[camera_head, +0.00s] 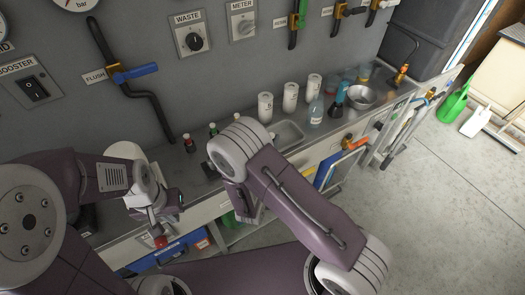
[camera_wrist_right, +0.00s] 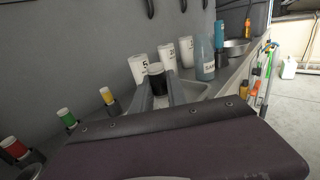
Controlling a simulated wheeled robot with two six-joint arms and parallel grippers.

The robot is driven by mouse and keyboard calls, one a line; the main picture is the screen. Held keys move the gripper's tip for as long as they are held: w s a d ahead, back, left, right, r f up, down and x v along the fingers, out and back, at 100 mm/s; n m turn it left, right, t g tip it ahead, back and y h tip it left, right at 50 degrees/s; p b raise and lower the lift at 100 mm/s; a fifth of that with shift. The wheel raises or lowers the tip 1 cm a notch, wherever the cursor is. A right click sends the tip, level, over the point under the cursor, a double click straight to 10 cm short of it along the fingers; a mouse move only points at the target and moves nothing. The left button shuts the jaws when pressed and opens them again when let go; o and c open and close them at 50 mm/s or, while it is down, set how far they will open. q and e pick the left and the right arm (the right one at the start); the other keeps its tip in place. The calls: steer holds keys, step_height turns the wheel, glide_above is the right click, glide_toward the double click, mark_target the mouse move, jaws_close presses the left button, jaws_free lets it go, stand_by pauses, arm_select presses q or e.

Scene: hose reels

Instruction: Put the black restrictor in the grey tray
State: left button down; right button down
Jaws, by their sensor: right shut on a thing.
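In the head view, my right wrist covers most of that gripper and the restrictor. A grey rectangular recess (camera_head: 289,134) in the counter lies right of my right wrist; I cannot tell whether it is the grey tray or a sink. My left gripper (camera_head: 172,206) is over the counter's front edge at the left, and its jaw opening is unclear.
Red-topped (camera_wrist_right: 13,148), green-topped (camera_wrist_right: 66,117) and yellow-topped (camera_wrist_right: 107,96) pieces stand along the wall. White numbered cups (camera_head: 290,97), a bottle (camera_head: 316,111) and a steel bowl (camera_head: 360,96) stand behind and right of the recess. Valves and hoses hang above.

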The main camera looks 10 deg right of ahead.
steer(key=w+a+f, duration=0.2)
steer(key=shift+w+a+f, duration=0.15)
steer(key=shift+w+a, duration=0.15)
steer(key=shift+w, duration=0.1)
steer(key=shift+f+b, duration=0.55)
steer(key=shift+f, duration=1.45)
steer(key=shift+s+f, duration=0.1)
steer(key=c, duration=1.7)
jaws_free()
steer(key=shift+f, duration=0.1)
steer(key=shift+c, duration=0.2)
steer(key=o, duration=0.4)
